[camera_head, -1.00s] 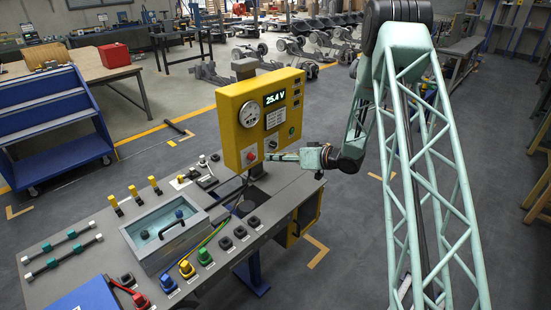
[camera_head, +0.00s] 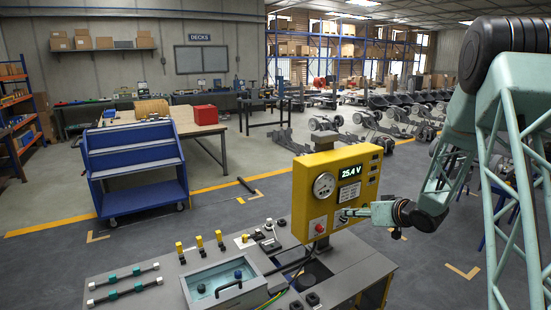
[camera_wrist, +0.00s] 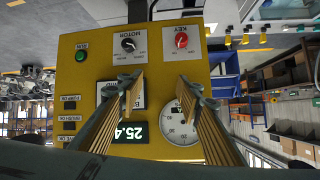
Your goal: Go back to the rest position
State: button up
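My gripper (camera_head: 343,215) is just in front of the lower right of the yellow control panel (camera_head: 301,205) in the head view. In the wrist view my gripper (camera_wrist: 160,82) shows two fingers spread apart with nothing between them. The panel's yellow face (camera_wrist: 75,80) fills the middle of that view, upside down. A red key knob (camera_wrist: 181,41), a black motor knob (camera_wrist: 128,45) and a green run button (camera_wrist: 81,56) show beyond the fingertips. The round gauge (camera_wrist: 176,125) and the 25.4 display (camera_wrist: 122,133) are partly hidden by the fingers. I cannot tell whether a finger touches the panel.
The grey bench (camera_head: 150,285) below the panel carries a tray with a lid handle (camera_head: 228,288), yellow-topped switches and rods. A blue cart (camera_head: 135,165) and a wooden table stand behind at left. Open floor (camera_head: 440,245) lies right of the panel.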

jog(key=s+d+r+m+g+h+b, duration=0.1)
jog(key=s+r+h, duration=0.2)
jog(key=s+r, duration=0.6)
jog(key=s+d+r+m+h+b, duration=0.1)
jog(key=s+d+r+h, duration=0.15)
jog(key=s+r, duration=0.6)
jog(key=s+a+r+m+g+h, duration=0.1)
jog(key=s+a+r+g, duration=0.2)
jog(key=s, duration=0.9)
jog(key=s+a+r+h, duration=0.15)
jog(key=s+r, duration=0.25)
jog(key=s, duration=0.8)
jog(key=s+a+f+g+y+b, duration=0.1)
jog(key=s+a, duration=0.3)
jog(key=s, duration=0.9)
jog(key=s+a+f+g+y+b, duration=0.1)
jog(key=s+a, duration=0.4)
jog(key=s, duration=0.8)
jog(key=shift+f+g+y, duration=0.4)
jog(key=shift+f+g, duration=0.1)
jog(key=shift+w, duration=0.1)
